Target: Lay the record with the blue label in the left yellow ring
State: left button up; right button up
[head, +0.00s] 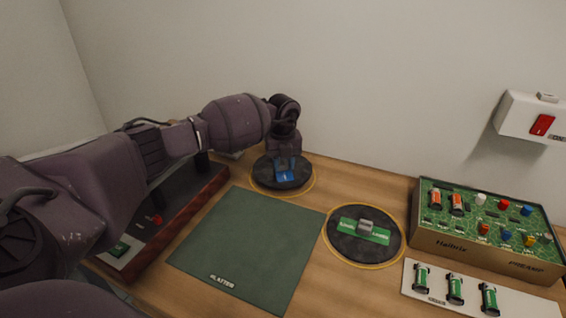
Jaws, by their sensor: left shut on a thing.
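The record with the blue label (263,181) is a dark disc lying flat, as far as I can tell, within the left yellow ring (313,184) at the back of the table. My left gripper (284,171) points down over it and is shut on it at the blue label block in the middle. Part of the label is hidden by the fingers. A second record with a green label (345,245) and a grey grip lies in the right yellow ring (404,248). My right gripper is not in view.
A green mat (245,245) lies in front of the left ring. A dark red-edged unit (180,215) stands left, partly behind my arm. An open circuit box (485,230) and a white strip with green cylinders (478,294) are right. A red-switch box (538,122) hangs on the wall.

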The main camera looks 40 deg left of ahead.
pick_arm(q)
jog(key=shift+f, duration=0.95)
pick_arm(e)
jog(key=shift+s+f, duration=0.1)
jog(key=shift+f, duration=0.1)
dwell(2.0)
pick_arm(q)
jog(key=o, duration=1)
notch_tip(320, 180, up, 10)
jog(key=shift+f+p, duration=0.15)
jog(key=shift+p, duration=0.65)
jog(key=shift+r, duration=0.6)
notch_tip(320, 180, up, 6)
jog(key=shift+f+p, duration=0.1)
jog(key=shift+p, duration=1.15)
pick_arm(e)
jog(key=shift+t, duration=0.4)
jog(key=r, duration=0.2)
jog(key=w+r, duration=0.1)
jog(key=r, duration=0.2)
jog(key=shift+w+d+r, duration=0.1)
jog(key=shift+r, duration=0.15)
